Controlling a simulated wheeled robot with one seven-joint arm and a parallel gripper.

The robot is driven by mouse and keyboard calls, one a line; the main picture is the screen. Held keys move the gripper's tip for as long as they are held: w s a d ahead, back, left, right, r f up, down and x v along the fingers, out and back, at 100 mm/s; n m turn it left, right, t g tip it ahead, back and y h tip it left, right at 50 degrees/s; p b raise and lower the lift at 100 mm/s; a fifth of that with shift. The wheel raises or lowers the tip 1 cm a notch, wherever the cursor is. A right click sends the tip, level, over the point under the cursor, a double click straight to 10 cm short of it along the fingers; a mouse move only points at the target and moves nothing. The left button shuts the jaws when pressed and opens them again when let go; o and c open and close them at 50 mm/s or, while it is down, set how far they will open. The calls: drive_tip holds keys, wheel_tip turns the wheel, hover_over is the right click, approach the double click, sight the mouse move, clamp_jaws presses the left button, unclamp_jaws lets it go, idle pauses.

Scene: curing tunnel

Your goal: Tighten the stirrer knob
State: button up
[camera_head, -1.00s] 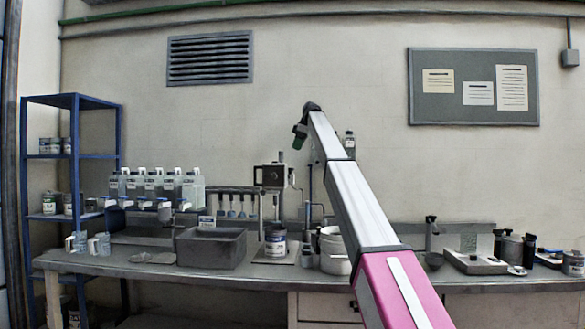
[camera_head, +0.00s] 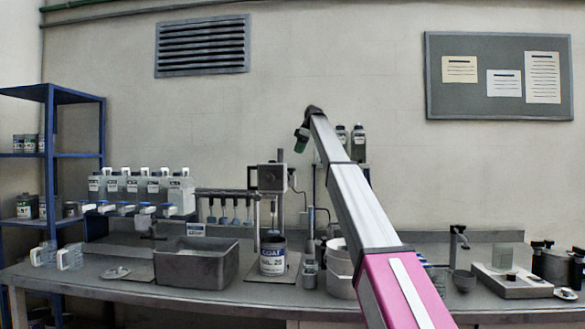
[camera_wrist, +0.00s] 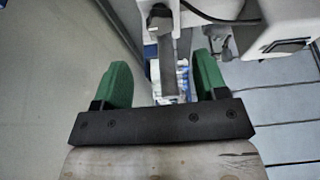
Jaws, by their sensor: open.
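The stirrer (camera_head: 271,178) stands on the bench at the middle of the head view.
A grey basin (camera_head: 195,268) sits left of the can, and a white bucket (camera_head: 340,270) right of it. Several bottles (camera_head: 140,188) stand behind on the left. A blue shelf (camera_head: 50,150) is at far left.

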sight(291, 171)
drive_tip(key=x, duration=0.8)
drive_tip(key=shift+a+f, duration=0.15)
drive_tip(key=shift+f, duration=0.15)
drive_tip(key=c, duration=0.9)
